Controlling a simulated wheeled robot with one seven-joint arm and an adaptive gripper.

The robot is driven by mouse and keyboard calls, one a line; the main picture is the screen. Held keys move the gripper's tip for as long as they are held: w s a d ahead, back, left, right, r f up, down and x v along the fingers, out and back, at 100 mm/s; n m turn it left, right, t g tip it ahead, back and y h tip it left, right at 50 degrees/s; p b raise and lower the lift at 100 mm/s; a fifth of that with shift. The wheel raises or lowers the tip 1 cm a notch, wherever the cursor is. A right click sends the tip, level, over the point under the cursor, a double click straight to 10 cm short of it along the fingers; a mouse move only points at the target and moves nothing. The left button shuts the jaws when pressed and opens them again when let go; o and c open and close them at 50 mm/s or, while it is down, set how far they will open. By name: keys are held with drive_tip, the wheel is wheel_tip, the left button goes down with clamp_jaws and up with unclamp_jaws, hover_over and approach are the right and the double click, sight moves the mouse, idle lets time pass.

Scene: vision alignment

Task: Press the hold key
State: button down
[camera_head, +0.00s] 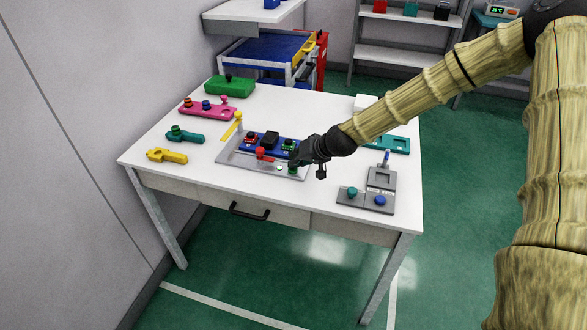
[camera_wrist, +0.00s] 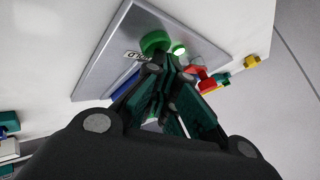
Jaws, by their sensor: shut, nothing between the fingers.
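A grey tray-like panel (camera_head: 232,158) lies on the white table and holds a blue block with several knobs. A green round key (camera_wrist: 155,42) sits on the panel, beside a small dark-lettered label (camera_wrist: 137,56) that seems to read HOLD. The same green key shows in the head view (camera_head: 293,169), partly behind my gripper. My gripper (camera_head: 296,160) is shut and empty, just above that key. In the wrist view its fingertips (camera_wrist: 166,66) are close to the key's edge; I cannot tell whether they touch it. A small bright green-white lamp (camera_wrist: 180,51) is beside the key.
A red part (camera_head: 264,153) and a dark knob (camera_head: 270,138) are close by on the panel. Pink, teal, yellow and green fixtures line the table's left side.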

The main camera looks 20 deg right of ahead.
drive_tip(key=shift+r, duration=0.1)
drive_tip(key=shift+r+p, duration=0.6)
drive_tip(key=shift+r, duration=0.2)
wheel_tip(320, 180, up, 6)
drive_tip(key=p, duration=0.4)
idle(0.4)
drive_tip(key=shift+s+f, duration=0.1)
drive_tip(key=shift+f, duration=0.05)
